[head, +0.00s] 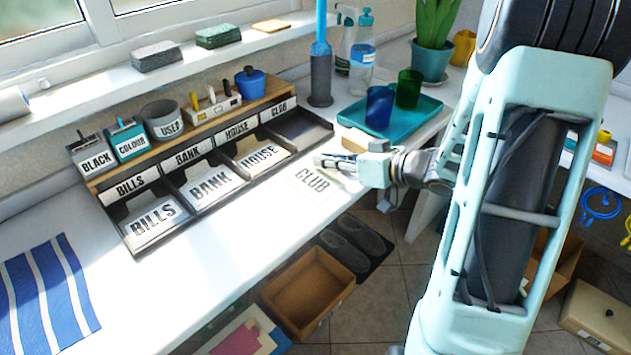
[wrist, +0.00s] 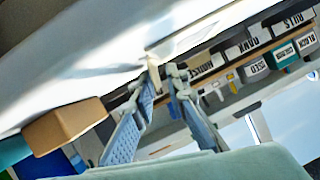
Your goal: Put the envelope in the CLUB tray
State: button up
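The envelope marked CLUB (head: 312,181) lies on the white counter, in front of the tray rack. The CLUB tray (head: 308,127) is the rightmost compartment of the rack and looks empty. My gripper (head: 322,160) is low over the counter at the envelope's far right side. In the wrist view, my gripper's fingers (wrist: 160,72) are apart, with a gap between their tips. A small beige piece shows near the left fingertip; I cannot tell whether it is part of the envelope.
The BILLS (head: 153,220), BANK (head: 212,185) and HOUSE (head: 259,156) envelopes fill the other compartments. A teal tray (head: 428,121) with two cups stands right of the rack. A tan block (wrist: 65,125) sits near my gripper. A brown box (head: 310,290) is on the floor.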

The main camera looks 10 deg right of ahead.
grip_shut()
jog(key=shift+r, duration=0.1)
jog(key=shift+r+p, duration=0.45)
jog(key=shift+r, duration=0.1)
notch_tip(320, 180, up, 3)
jog(key=shift+s+d+f+p, duration=0.1)
jog(key=shift+s+p, duration=0.05)
jog(key=shift+p, duration=0.55)
jog(key=s+d+r+p, duration=0.3)
jog(key=s+r+p, duration=0.3)
jog(key=s+r, duration=0.5)
jog(key=w+a+f+n+g+y, duration=0.2)
jog(key=w+a+f, duration=0.1)
jog(key=w+f, duration=0.4)
notch_tip(320, 180, up, 19)
jog(key=p, duration=2.5)
jog(key=shift+w+d, duration=0.15)
